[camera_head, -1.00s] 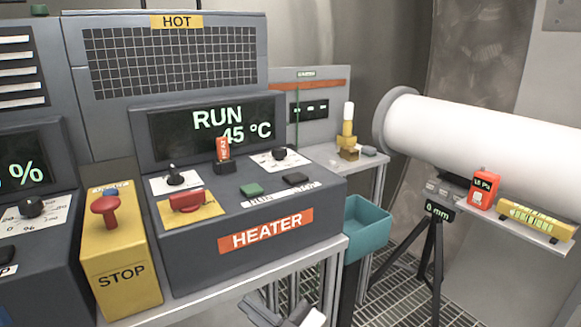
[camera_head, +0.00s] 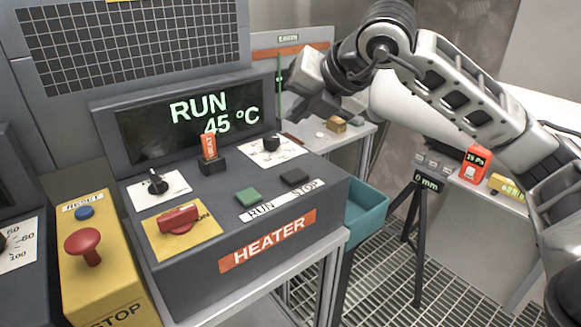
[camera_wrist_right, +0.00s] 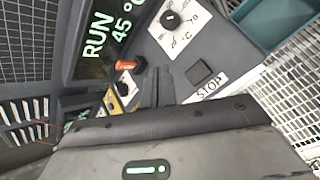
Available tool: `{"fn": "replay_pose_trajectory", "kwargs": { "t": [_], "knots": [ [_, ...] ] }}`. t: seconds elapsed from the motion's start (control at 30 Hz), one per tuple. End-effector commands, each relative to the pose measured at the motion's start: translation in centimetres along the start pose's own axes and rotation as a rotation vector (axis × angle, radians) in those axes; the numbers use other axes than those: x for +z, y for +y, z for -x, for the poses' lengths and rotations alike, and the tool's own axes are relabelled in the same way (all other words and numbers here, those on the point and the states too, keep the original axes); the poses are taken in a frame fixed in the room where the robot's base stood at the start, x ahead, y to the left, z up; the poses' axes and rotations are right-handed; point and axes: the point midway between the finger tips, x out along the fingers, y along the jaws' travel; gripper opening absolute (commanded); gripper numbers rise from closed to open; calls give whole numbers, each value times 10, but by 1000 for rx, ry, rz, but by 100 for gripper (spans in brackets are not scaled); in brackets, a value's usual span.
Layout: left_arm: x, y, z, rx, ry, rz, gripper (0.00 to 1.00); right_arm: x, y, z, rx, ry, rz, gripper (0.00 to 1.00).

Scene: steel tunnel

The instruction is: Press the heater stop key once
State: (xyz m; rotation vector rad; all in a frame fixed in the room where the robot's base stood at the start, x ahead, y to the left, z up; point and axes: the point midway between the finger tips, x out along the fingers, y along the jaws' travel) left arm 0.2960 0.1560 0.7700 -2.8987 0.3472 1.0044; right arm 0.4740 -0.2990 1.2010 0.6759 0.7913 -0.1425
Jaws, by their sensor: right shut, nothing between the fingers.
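The grey heater (camera_head: 250,225) has a black stop key (camera_head: 294,177) on its sloped top, above the STOP label and right of the green run key (camera_head: 248,195). Its screen (camera_head: 200,120) reads RUN 45 °C. My right gripper (camera_head: 293,112) is shut and empty, above and behind the stop key and apart from it. In the right wrist view the shut fingers (camera_wrist_right: 156,87) point towards the panel, and the stop key (camera_wrist_right: 199,73) shows clear to their right. My left gripper is not in view.
A red switch (camera_head: 178,218) on a yellow plate, an orange-tagged part (camera_head: 210,155) and two black knobs stand on the panel. A yellow box with a red button (camera_head: 83,246) is at the left. A teal bin (camera_head: 366,207) is at the right.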

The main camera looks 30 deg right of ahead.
Motion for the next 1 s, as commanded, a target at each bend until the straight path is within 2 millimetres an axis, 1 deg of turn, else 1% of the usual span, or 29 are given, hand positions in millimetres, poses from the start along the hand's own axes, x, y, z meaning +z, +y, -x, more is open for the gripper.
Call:
{"fn": "replay_pose_trajectory", "kwargs": {
  "t": [0.27,0.43,0.57,0.87,0.9,1.0],
  "knots": [
    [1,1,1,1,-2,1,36,0,0,0,-1,-2,0,0],
    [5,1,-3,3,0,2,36,-4,-4,-6,-1,0,0,0],
    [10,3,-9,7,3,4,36,-12,-13,-17,-2,1,1,0],
    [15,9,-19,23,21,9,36,-34,-34,-46,-1,2,1,0],
    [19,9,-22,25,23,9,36,-37,-38,-51,0,1,1,0],
    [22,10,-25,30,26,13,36,-42,-42,-57,1,0,1,0]
  ]
}}
